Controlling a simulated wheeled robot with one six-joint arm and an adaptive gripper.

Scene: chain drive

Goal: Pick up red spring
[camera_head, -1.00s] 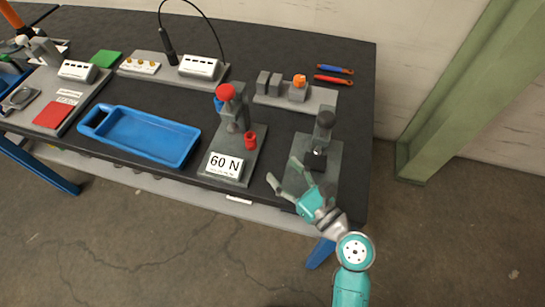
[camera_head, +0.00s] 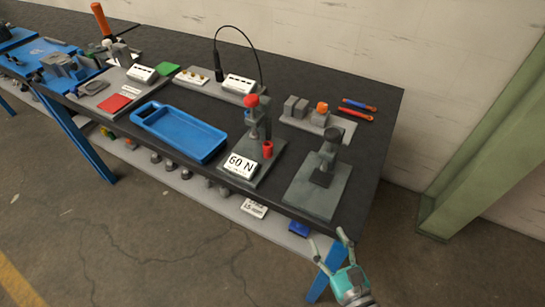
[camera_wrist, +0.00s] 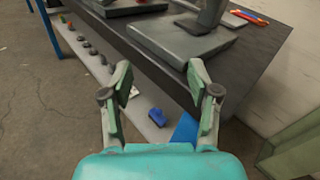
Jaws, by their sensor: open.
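A small red cylinder (camera_head: 268,149), which looks like the red spring, stands on the base plate of the press with the "60 N" sign (camera_head: 240,165). The press also has a red ball knob (camera_head: 251,101) on top. My gripper (camera_head: 329,240) is open and empty, in front of and below the table's front edge, to the lower right of the red cylinder. In the wrist view my two spread fingers (camera_wrist: 158,72) have nothing between them.
A second press stand (camera_head: 318,186) is on the bench's right end, nearer my gripper. A blue tray (camera_head: 179,133) lies left of the 60 N press. Grey blocks (camera_head: 295,107) and red and blue tools (camera_head: 350,113) are behind. A lower shelf (camera_head: 185,184) and a green post (camera_head: 490,145) are nearby.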

